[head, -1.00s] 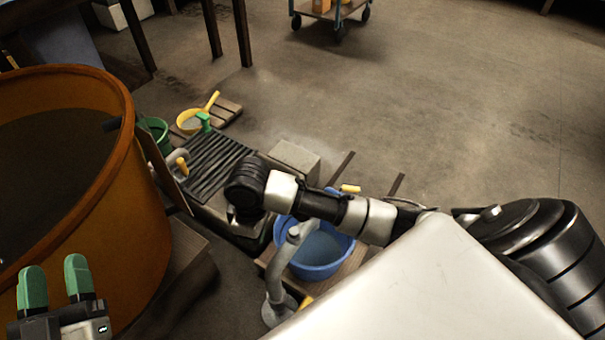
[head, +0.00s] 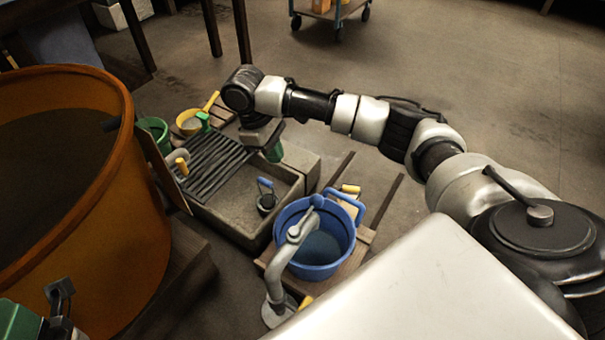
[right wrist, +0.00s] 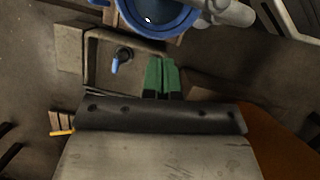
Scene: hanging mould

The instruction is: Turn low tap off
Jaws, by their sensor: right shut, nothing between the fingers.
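A grey standpipe tap (head: 292,240) rises beside the blue tub, its spout reaching over the rim, with a small blue piece (head: 317,201) at its top. A small dark fitting with a blue lever (head: 266,194) sits in the stone trough; it also shows in the right wrist view (right wrist: 121,57). I cannot tell which is the low tap. My right gripper (head: 274,152) is over the trough's far side, apart from the blue lever. Its green fingers (right wrist: 161,76) are together and empty. My left gripper (head: 30,322) is cut off at the bottom left.
The blue tub (head: 345,257) stands on wooden slats. The stone trough (head: 235,232) has a dark ribbed board (head: 213,163) across its left end. A big orange vat (head: 130,245) fills the left. A yellow scoop (head: 192,119) lies behind.

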